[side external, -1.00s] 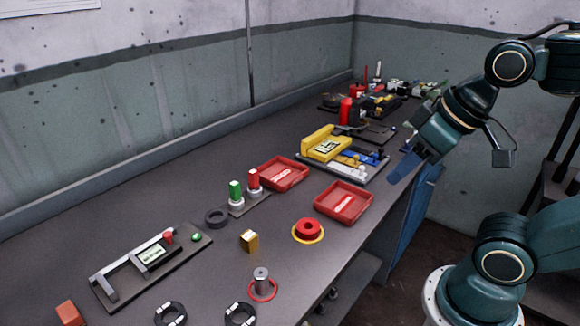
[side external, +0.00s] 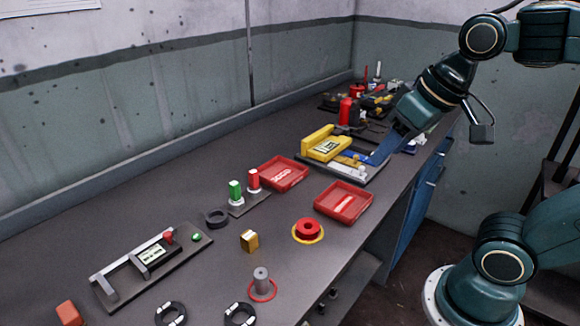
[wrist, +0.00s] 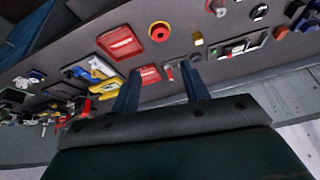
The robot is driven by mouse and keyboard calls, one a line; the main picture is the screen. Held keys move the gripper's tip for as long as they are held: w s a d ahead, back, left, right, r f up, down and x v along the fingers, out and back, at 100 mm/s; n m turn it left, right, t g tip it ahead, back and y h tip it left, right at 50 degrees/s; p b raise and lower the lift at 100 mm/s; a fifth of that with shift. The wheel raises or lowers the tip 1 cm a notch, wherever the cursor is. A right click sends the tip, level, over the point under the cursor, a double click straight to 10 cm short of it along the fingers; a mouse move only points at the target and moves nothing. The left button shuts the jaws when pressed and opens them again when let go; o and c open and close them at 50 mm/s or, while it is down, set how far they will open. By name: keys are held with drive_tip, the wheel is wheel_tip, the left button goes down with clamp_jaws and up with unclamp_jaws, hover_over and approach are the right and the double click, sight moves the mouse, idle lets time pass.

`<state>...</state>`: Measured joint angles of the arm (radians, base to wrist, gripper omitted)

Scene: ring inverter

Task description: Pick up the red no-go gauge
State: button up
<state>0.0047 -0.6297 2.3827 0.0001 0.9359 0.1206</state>
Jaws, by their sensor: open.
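The red no-go gauge (side external: 253,179) stands upright in a small grey stand (side external: 249,203), right of the green gauge (side external: 235,191). A small reddish shape that looks like the red gauge (wrist: 168,73) shows between the fingers in the wrist view, but it is tiny there. My gripper (side external: 376,160) is open and empty, above the yellow-and-blue fixture and well to the right of the gauge stand. In the wrist view both fingers of my gripper (wrist: 161,70) are spread apart.
The yellow fixture (side external: 325,144) is below and left of my gripper. A red button (side external: 308,228), a dark ring (side external: 217,217) and a yellow block (side external: 249,240) are in front. Clutter fills the bench's far end.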

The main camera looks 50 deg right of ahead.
drive_tip(key=w+r+m+g, duration=0.1)
drive_tip(key=w+r+m, duration=0.35)
drive_tip(key=w, duration=0.65)
drive_tip(key=m+g, duration=0.4)
drive_tip(key=m, duration=0.8)
hover_over(253, 171)
wheel_tip(253, 171, down, 14)
drive_tip(key=shift+f, duration=0.15)
drive_tip(key=shift+f, duration=0.1)
drive_tip(key=shift+f, duration=4.2)
drive_tip(key=shift+f, duration=0.15)
drive_tip(key=shift+s+f, duration=0.1)
drive_tip(key=shift+f, duration=2.35)
